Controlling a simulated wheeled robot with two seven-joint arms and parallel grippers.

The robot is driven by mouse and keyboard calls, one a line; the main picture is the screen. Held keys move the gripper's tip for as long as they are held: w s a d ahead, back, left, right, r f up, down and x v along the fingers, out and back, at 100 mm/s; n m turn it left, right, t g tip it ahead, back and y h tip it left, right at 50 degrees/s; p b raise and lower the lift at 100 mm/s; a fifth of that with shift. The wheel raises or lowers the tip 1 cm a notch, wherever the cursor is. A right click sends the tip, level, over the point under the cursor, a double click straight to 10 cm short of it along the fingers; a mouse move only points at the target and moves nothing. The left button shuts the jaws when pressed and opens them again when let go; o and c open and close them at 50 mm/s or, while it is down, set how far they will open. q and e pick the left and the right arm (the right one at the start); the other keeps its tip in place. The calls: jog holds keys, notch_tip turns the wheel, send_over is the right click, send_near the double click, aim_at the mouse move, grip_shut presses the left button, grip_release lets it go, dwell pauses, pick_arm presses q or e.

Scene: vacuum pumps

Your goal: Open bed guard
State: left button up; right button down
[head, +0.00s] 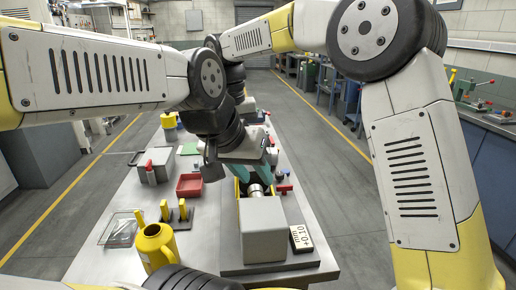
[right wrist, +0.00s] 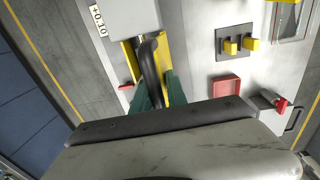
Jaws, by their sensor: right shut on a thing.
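The pump (head: 264,228) stands on a dark base on the long table, a grey block with a round metal part behind it. The yellow bed guard (right wrist: 169,75) lies behind the block, with a dark curved part (right wrist: 151,65) beside it. My right gripper (right wrist: 160,98) has teal fingers down at the guard and is shut on it; the gripper body hides the far end. In the head view my left arm reaches over the bed.
A red tray (head: 190,186), a yellow can (head: 156,246), a holder with yellow-handled parts (head: 181,214) and a grey box (head: 153,160) stand left of the pump. A +0.10 label (head: 301,238) lies at its right. Red parts lie close to the guard.

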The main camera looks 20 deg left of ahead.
jog(key=shift+a, duration=0.1)
dwell(0.5)
jog(key=c, duration=1.4)
grip_release()
jog(key=shift+s, duration=0.1)
jog(key=shift+c, duration=0.2)
jog(key=shift+a, duration=0.1)
notch_tip(320, 180, up, 8)
jog(key=shift+s+a+f, duration=0.15)
jog(key=shift+a, duration=0.1)
